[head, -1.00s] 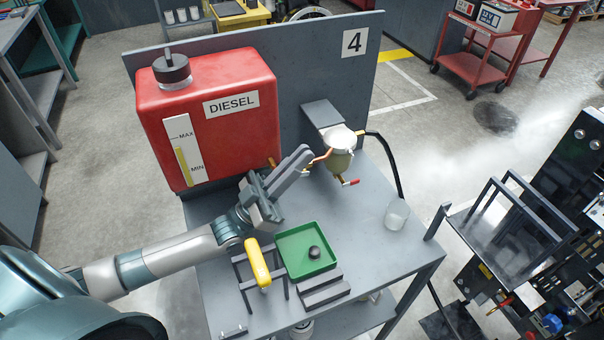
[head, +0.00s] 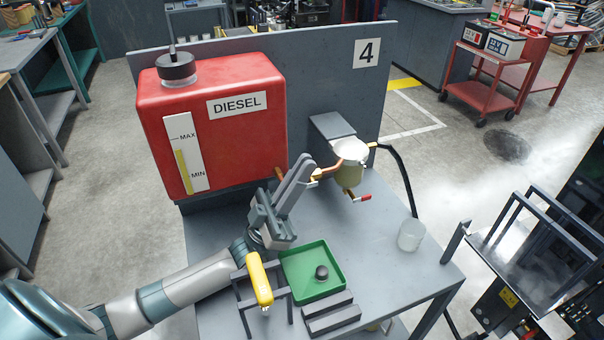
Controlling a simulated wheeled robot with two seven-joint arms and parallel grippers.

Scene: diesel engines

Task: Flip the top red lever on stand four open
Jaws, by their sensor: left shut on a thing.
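Stand four is a grey bench with a back panel marked 4 (head: 366,53). A red diesel tank (head: 225,135) stands on it, and a copper pipe (head: 330,172) runs to a filter bowl (head: 349,172) on a bracket. A red lever (head: 361,198) sticks out low on the filter. My left gripper (head: 302,172) is at the pipe between tank and filter, its fingers close together and pointing up and right. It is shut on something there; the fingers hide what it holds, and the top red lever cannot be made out. My right gripper is not in view.
A clear cup (head: 411,235) stands at the right. A black hose (head: 404,175) leaves the filter.

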